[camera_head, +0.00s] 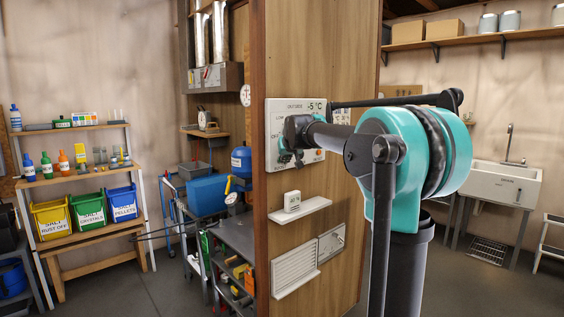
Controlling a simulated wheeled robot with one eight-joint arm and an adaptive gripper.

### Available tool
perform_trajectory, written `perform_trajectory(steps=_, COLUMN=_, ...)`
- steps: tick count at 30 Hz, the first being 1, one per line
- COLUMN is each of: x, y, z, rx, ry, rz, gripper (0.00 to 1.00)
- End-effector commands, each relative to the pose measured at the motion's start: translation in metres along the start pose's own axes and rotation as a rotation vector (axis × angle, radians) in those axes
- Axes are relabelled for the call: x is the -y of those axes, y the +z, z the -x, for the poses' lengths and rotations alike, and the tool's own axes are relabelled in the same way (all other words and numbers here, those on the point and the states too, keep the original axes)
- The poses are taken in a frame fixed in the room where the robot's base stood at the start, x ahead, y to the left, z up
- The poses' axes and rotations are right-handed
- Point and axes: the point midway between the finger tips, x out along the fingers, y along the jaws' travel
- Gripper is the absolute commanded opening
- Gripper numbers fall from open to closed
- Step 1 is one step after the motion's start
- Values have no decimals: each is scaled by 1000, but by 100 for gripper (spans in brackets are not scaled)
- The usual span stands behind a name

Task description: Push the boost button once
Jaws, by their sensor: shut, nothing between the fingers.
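A white control panel (281,107) is fixed to the wooden wall in the middle of the head view. Its top right reads "-5 °C". My gripper (287,158) is in front of the panel's lower left part, close to its face. It is shut and empty, seen small and mostly from behind. I cannot tell whether it touches the panel. My arm and gripper cover most of the panel's middle and right. A small orange-red spot (319,153) shows at the panel's lower right. I cannot make out which control is the boost button.
Below the panel, a small shelf (300,210) holds a white box (292,201). A white vent grille (295,270) sits lower on the wall. A cart (238,235) with tools stands left of the wall. A sink (507,185) is at the right. Floor at the left front is clear.

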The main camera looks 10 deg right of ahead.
Motion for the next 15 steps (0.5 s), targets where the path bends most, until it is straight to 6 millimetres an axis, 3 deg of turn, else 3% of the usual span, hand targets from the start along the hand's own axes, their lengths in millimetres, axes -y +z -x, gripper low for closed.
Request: perform_trajectory(steps=15, x=-5, y=4, z=6, rx=-1, ry=1, rz=0, gripper=0)
